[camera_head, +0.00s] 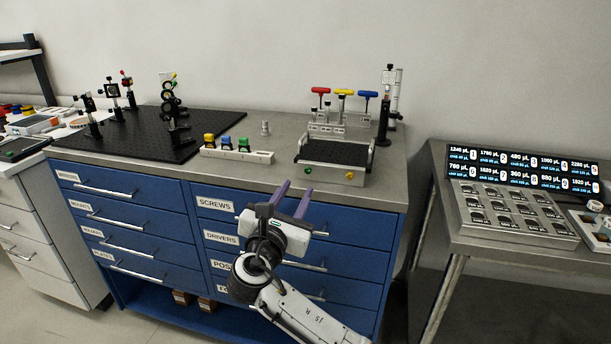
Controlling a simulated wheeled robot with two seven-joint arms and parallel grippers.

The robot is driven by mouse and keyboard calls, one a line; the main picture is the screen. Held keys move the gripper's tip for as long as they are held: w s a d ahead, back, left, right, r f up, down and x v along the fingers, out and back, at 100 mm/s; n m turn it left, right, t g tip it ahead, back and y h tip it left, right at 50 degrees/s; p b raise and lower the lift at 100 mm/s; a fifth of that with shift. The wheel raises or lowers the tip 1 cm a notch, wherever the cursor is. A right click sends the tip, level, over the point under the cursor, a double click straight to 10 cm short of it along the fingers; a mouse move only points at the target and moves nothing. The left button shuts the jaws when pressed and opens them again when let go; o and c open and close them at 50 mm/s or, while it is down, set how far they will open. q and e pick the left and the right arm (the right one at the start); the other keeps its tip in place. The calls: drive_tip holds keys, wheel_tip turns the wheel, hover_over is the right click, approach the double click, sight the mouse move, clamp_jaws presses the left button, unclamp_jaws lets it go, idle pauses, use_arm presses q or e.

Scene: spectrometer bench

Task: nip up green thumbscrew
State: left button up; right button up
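A small green knob (307,169) sits at the front left of a grey and black tray-like fixture on the bench top. It looks like a thumbscrew, but it is too small to see in detail. A second green piece (244,144) stands at the right in a white rack (258,157), beside a blue one and a yellow one. My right gripper (292,192) is open and empty, in front of the blue cabinet. Its two purple fingers point up toward the bench edge, just below the green knob in the picture. My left gripper is not in view.
The fixture (338,152) also bears a yellow knob (350,175) at its front right. Red, yellow and blue T-handled drivers (343,94) stand behind it. A black breadboard (110,139) with optics fills the left. A small metal piece (265,128) stands behind the rack.

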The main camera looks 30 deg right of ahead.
sight(308, 171)
drive_tip(key=x, duration=0.9)
clamp_jaws()
